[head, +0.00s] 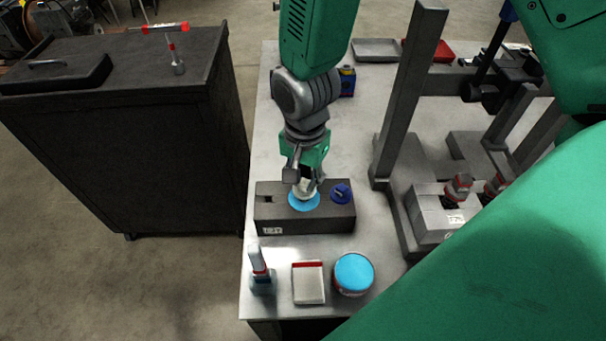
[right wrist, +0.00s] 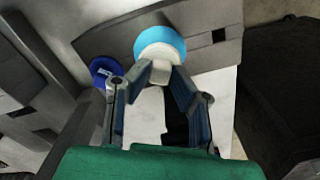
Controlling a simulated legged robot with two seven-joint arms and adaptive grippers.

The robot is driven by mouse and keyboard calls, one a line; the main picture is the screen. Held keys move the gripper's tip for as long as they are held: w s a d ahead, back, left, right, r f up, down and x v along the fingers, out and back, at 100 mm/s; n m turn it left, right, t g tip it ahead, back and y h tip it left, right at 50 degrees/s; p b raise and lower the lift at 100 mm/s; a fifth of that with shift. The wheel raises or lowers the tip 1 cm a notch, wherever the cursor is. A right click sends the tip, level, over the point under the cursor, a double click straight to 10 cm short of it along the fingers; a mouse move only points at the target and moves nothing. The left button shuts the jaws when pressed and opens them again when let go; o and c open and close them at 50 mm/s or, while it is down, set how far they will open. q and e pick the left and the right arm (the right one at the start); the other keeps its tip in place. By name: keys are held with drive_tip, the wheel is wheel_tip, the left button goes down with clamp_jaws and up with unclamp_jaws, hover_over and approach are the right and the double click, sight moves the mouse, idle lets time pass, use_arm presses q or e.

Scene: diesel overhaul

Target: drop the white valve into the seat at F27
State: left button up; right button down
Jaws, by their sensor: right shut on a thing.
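My right gripper (head: 304,188) points down over a dark grey block (head: 315,222) on the metal table, its fingers closed on a small white piece, the white valve (right wrist: 160,68). A bright blue disc (head: 304,202) lies around or under the valve at the block's top; in the right wrist view it shows just beyond the fingertips (right wrist: 163,75). I cannot tell whether the valve touches it or is seated. A label on the block's front is too small to read, so I cannot confirm F27. My left gripper is not in view.
A dark blue round piece (head: 340,193) and a square hole (head: 267,198) flank the disc. In front stand a bottle (head: 262,279), a red-edged white tray (head: 309,284) and a blue-lidded tin (head: 353,274). A grey frame (head: 405,100) rises at right. A dark cabinet (head: 150,150) stands left.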

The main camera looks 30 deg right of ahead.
drive_tip(key=shift+f, duration=0.4)
drive_tip(key=shift+f, duration=0.25)
drive_tip(key=shift+f, duration=0.35)
drive_tip(key=shift+f, duration=0.25)
idle(0.6)
drive_tip(key=c, duration=1)
unclamp_jaws()
drive_tip(key=shift+o, duration=0.2)
